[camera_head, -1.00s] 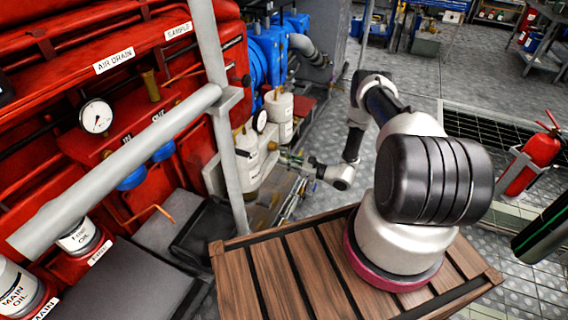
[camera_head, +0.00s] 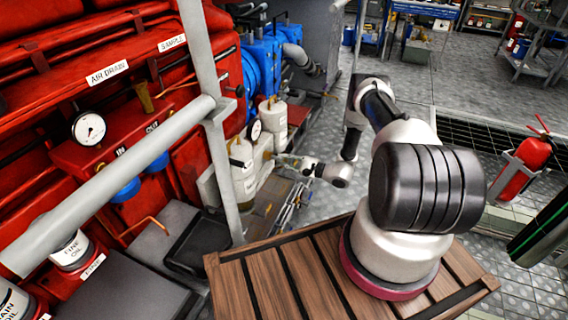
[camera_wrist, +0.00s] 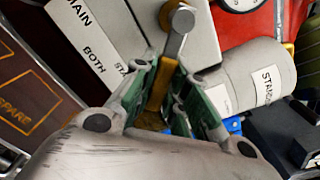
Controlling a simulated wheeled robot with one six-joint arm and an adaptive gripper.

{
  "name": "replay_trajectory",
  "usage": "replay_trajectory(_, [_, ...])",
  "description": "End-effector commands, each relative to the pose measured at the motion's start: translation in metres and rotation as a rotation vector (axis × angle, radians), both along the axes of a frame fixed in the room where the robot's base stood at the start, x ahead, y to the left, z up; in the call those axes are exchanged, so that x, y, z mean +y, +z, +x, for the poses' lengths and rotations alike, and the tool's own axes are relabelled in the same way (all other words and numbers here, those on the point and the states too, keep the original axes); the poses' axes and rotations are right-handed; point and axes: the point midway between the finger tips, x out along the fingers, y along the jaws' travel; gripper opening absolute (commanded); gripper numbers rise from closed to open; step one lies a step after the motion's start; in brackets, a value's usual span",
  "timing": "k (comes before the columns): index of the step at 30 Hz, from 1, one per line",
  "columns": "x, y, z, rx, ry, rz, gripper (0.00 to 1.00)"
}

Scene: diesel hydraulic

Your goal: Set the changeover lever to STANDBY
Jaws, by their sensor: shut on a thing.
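The changeover lever (camera_wrist: 174,46) has a grey arm on a round pivot and a brass-coloured handle, in the wrist view. My gripper (camera_wrist: 165,88) is shut on the handle, with green-padded fingers on both sides of it. The lever runs down from its pivot in the picture. A white label plate (camera_wrist: 92,38) left of it reads MAIN, BOTH and a cut-off STA; the lever and fingers hide the rest. Which mark the lever lines up with I cannot tell. In the head view my gripper (camera_head: 284,160) is small, beside the white filter canisters (camera_head: 243,170).
A grey canister (camera_wrist: 258,75) with a partly hidden STA label stands right of the lever. A gauge (camera_wrist: 240,3) is above it. A grey rail and post (camera_head: 213,110) cross in front of the red engine (camera_head: 60,90). Open floor (camera_head: 400,82) lies behind my arm.

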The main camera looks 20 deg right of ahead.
Motion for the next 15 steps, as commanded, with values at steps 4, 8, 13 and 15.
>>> replay_trajectory(4, [-0.0014, 0.0013, 0.0005, -0.029, 0.0, -0.029, 0.0])
replay_trajectory(8, [-0.0019, 0.002, 0.0008, -0.043, 0.0, -0.042, 0.0])
replay_trajectory(13, [-0.0021, 0.0023, 0.001, -0.049, 0.0, -0.048, 0.0])
replay_trajectory(15, [-0.0021, 0.0023, 0.001, -0.049, 0.0, -0.048, 0.0])
